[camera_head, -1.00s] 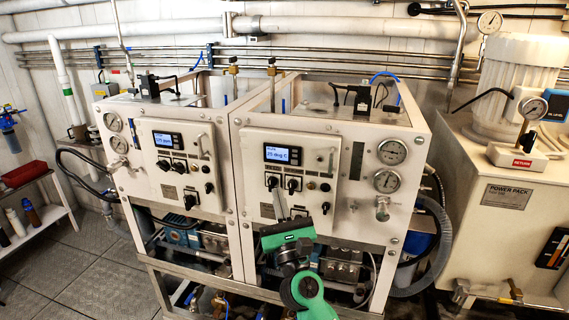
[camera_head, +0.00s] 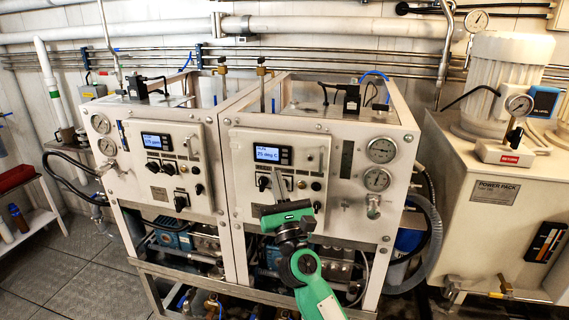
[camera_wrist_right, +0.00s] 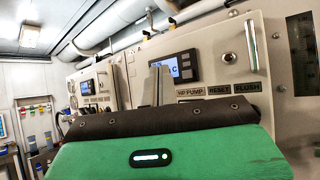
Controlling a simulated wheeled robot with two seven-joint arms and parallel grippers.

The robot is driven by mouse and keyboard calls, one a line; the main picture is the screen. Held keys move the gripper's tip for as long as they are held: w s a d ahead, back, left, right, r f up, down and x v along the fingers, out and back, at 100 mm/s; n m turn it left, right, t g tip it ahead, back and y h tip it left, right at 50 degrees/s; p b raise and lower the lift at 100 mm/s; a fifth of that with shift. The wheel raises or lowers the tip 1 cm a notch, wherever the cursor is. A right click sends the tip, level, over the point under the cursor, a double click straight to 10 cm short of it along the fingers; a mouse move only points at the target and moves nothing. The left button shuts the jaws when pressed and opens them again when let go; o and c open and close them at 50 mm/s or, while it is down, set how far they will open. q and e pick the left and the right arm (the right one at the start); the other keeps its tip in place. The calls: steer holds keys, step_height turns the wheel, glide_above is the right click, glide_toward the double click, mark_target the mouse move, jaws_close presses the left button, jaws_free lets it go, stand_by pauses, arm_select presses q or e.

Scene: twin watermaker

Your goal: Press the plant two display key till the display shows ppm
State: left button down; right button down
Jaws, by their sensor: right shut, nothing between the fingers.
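The right-hand plant's panel carries a lit blue display (camera_head: 272,153) that reads about "25 deg C". In the right wrist view the same display (camera_wrist_right: 184,67) is partly hidden behind my fingers, with a "C" showing and small dark keys along its right side. My right gripper (camera_head: 278,175) is shut and empty, its fingertips just below the display in the head view. In the wrist view the gripper (camera_wrist_right: 160,72) covers the display's left part; I cannot tell whether it touches the panel. The left-hand plant has a similar display (camera_head: 157,140), its text too small to read surely. My left gripper is not in view.
Below the right display are black knobs (camera_head: 263,183) and a row of labels, "HP PUMP", "RESET" and "FLUSH" (camera_wrist_right: 246,87). Two pressure gauges (camera_head: 381,150) sit to the right. A power pack (camera_head: 495,191) stands further right. Open floor (camera_head: 95,275) lies front left.

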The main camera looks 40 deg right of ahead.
steer(key=shift+w+d, duration=1.35)
steer(key=shift+d, duration=0.3)
steer(key=shift+w+d, duration=0.1)
stand_by(0.8)
steer(key=shift+w+d, duration=0.2)
steer(key=shift+w+d, duration=0.2)
steer(key=shift+d, duration=0.05)
stand_by(0.7)
stand_by(0.4)
steer(key=shift+s+a, duration=0.5)
steer(key=shift+a, duration=0.1)
steer(key=s+a, duration=0.3)
steer(key=shift+s+a, duration=0.15)
steer(key=shift+a, duration=0.25)
